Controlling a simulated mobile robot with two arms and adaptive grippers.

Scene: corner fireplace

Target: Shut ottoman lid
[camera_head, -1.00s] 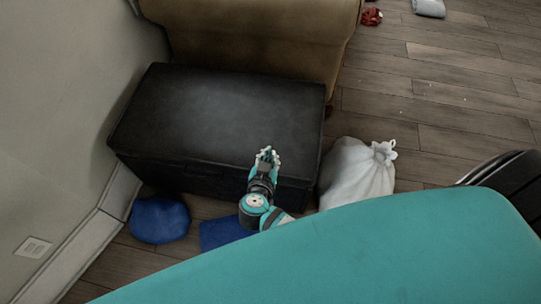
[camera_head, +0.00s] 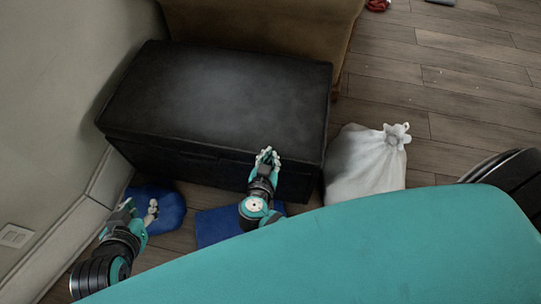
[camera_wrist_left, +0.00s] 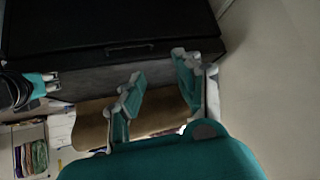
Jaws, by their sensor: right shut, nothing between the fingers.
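The black ottoman (camera_head: 215,100) stands against the wall and the tan sofa. Its lid (camera_head: 220,85) lies flat over the box, with a thin seam along the front; I cannot tell whether it is fully seated. In the left wrist view the ottoman (camera_wrist_left: 100,25) fills the upper left, with a handle on its front. My right gripper (camera_head: 267,155) is shut and empty at the ottoman's front edge, right of its middle; I cannot tell whether it touches. My left gripper (camera_head: 139,208) is open and empty, in front of the ottoman's left end, over a blue cushion (camera_head: 172,212).
A white tied bag (camera_head: 365,168) stands right of the ottoman. A flat blue item (camera_head: 213,226) lies on the floor before it. The tan sofa (camera_head: 260,28) is behind, the wall (camera_head: 50,90) at left. Wooden floor (camera_head: 460,110) is open at right.

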